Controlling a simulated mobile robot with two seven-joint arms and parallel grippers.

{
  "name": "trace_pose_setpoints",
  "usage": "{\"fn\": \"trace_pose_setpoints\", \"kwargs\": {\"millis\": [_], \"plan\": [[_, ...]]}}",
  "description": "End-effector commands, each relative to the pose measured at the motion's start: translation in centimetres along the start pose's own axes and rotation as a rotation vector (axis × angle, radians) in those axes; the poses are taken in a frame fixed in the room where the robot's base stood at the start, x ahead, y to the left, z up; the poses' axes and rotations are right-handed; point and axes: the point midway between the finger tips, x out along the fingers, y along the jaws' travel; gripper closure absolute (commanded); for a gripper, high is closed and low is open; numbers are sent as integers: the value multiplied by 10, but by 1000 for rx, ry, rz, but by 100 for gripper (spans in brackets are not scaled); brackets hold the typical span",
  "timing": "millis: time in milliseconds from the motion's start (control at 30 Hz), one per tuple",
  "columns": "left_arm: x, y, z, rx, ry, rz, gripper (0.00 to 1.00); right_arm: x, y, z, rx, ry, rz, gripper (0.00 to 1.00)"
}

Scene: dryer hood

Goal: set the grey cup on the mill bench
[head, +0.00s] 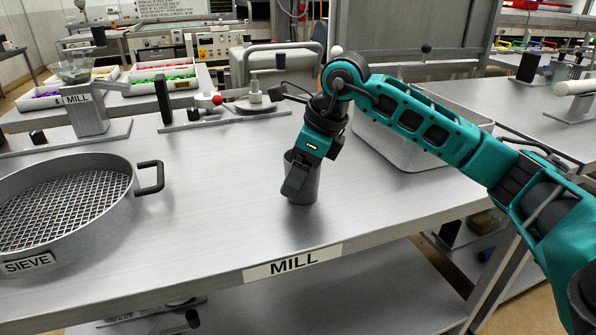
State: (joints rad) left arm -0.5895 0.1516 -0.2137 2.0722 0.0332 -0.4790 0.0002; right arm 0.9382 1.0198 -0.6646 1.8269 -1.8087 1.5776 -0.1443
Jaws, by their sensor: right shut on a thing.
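The grey cup (313,184) is upright at the middle of the mill bench (225,215), whose front edge bears a MILL label. Its base appears at or very near the bench top; I cannot tell if it touches. My right gripper (297,185) points down at the cup and is shut on it, hiding part of its near side and rim. My left gripper is not in view.
A round sieve (62,205) with a side handle stands at the left. A mill (88,105) and a press-like device (225,112) stand behind. A grey tub (400,145) is behind my right arm. Bench top around the cup is clear.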

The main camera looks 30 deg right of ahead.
Motion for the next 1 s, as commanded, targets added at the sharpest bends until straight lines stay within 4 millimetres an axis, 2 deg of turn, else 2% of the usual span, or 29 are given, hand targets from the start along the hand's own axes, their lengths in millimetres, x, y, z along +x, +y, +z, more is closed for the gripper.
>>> {"fn": "trace_pose_setpoints", "kwargs": {"millis": [233,267,500,800,867,1000], "plan": [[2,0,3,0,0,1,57,3,0,-1,0,0,-1,57],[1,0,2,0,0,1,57,3,0,-1,0,0,-1,24],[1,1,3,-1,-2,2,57,2,0,-1,0,0,0,1],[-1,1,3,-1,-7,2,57,-1,0,1,0,0,-1,0],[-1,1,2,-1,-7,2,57,-6,-1,1,0,-1,-2,0],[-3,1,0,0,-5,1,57,-30,-1,1,-1,-2,-4,0]]}}
